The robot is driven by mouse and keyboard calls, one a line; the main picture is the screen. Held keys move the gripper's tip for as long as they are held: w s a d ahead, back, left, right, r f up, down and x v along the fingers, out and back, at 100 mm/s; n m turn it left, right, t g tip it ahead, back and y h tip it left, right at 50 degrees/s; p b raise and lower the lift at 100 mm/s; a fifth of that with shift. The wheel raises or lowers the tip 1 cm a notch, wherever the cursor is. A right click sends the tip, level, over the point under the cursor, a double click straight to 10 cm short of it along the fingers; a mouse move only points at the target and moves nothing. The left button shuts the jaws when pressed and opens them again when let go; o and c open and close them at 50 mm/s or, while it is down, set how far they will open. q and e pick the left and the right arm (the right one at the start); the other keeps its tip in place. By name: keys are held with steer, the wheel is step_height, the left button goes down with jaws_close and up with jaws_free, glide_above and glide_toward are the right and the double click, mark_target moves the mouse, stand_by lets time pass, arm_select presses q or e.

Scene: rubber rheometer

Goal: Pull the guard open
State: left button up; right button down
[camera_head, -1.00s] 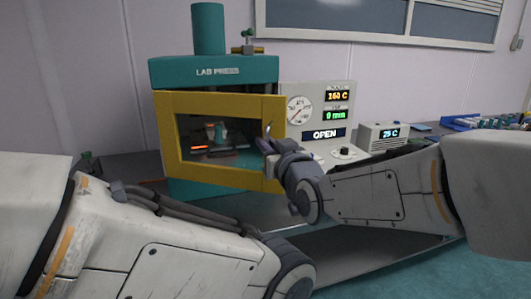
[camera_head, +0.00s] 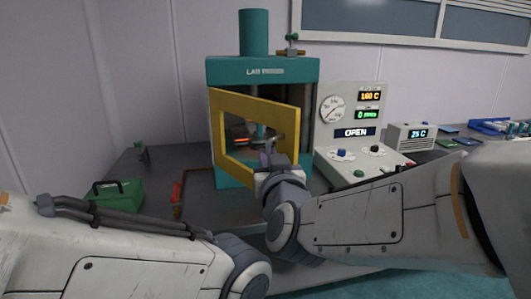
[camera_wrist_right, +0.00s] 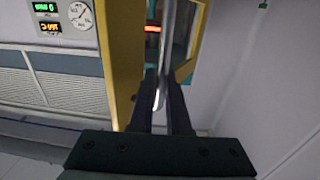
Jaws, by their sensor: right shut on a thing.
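The guard (camera_head: 262,100) is a yellow frame with a clear window on the front of the teal lab press (camera_head: 255,70). It stands partly swung out from the press, angled towards me. My right gripper (camera_head: 266,165) is at the guard's right side in the head view. In the right wrist view, the right gripper (camera_wrist_right: 160,100) is shut on a slim silver handle (camera_wrist_right: 165,45) beside the yellow guard frame (camera_wrist_right: 122,60). My left arm crosses the lower left of the head view, and its gripper is out of view.
A green box (camera_head: 113,195) and a red-handled thing (camera_head: 178,192) lie on the bench to the left.

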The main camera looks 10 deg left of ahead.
steer(key=shift+s, duration=0.15)
steer(key=shift+a, duration=0.1)
steer(key=c, duration=0.9)
jaws_free()
steer(key=shift+s, duration=0.1)
steer(key=shift+p+v, duration=0.4)
steer(key=shift+v, duration=4.85)
steer(key=shift+a, duration=0.1)
